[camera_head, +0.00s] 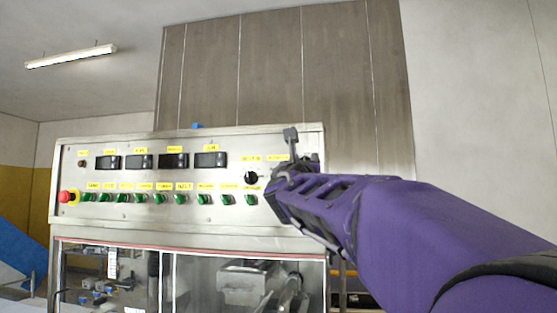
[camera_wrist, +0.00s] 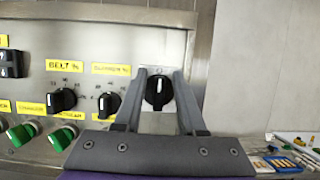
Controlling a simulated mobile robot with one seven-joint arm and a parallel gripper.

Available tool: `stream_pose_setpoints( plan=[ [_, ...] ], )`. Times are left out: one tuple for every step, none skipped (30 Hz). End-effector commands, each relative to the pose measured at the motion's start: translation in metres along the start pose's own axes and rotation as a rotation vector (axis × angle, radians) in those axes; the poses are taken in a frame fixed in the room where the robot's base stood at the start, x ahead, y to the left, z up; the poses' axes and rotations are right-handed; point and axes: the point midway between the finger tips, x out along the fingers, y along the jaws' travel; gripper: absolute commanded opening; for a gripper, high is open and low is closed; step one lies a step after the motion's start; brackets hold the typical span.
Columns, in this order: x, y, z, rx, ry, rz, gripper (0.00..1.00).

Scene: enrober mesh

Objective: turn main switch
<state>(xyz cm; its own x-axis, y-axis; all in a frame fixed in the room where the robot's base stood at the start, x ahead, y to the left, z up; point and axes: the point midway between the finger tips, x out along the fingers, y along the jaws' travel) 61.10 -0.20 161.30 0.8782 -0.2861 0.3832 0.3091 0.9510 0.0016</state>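The main switch (camera_wrist: 158,90) is a black rotary knob with a white pointer line on a light plate, near the right edge of the steel control panel in the wrist view. Its white line stands roughly upright. My gripper (camera_wrist: 159,73) is open, with one grey finger on each side of the knob. A gap shows between the knob and each finger in the picture. I cannot tell how deep the fingertips reach. In the head view my gripper (camera_head: 290,134) is at the panel's right end and hides the main switch.
Two other black knobs, the belt knob (camera_wrist: 62,100) and the blower knob (camera_wrist: 108,104), sit left of my gripper. Several green switches (camera_head: 202,199) line the panel (camera_head: 150,220), with a red emergency button (camera_head: 66,197) at far left. Free wall lies to the right.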

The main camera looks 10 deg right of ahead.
Motion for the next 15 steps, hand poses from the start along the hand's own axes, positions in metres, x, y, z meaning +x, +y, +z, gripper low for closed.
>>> stream_pose_setpoints(
  plan=[
    [0.0, 0.0, -0.0001, 0.0, 0.0, 0.0, 0.28],
    [0.0, 0.0, -0.0001, 0.0, 0.0, 0.0, 0.23],
    [0.0, 0.0001, -0.0002, 0.0, 0.0, 0.0, 0.16],
    [0.0, 0.0001, -0.0003, 0.0, 0.001, 0.0, 0.1],
    [0.0, 0.0001, -0.0004, 0.0, 0.001, 0.0, 0.05],
    [0.0, 0.0001, -0.0007, 0.0, 0.001, 0.0, 0.0],
    [0.0001, 0.0001, -0.0009, 0.0, 0.002, 0.0, 0.0],
    [0.0001, 0.0001, -0.0011, 0.0, 0.002, 0.0, 0.0],
    [0.0001, 0.0001, -0.0014, 0.0, 0.002, 0.0, 0.0],
    [0.0001, 0.0001, -0.0016, 0.0, 0.003, 0.0, 0.0],
    [0.0001, 0.0001, -0.0019, -0.001, 0.003, 0.0, 0.0],
    [0.0001, 0.0001, -0.0022, -0.001, 0.004, 0.0, 0.0],
    [0.0002, 0.0001, -0.0024, -0.001, 0.004, 0.0, 0.0],
    [0.0002, 0.0002, -0.0027, -0.001, 0.004, 0.0, 0.0],
    [0.0002, 0.0002, -0.003, 0.001, 0.005, 0.0, 0.0]
  ],
)
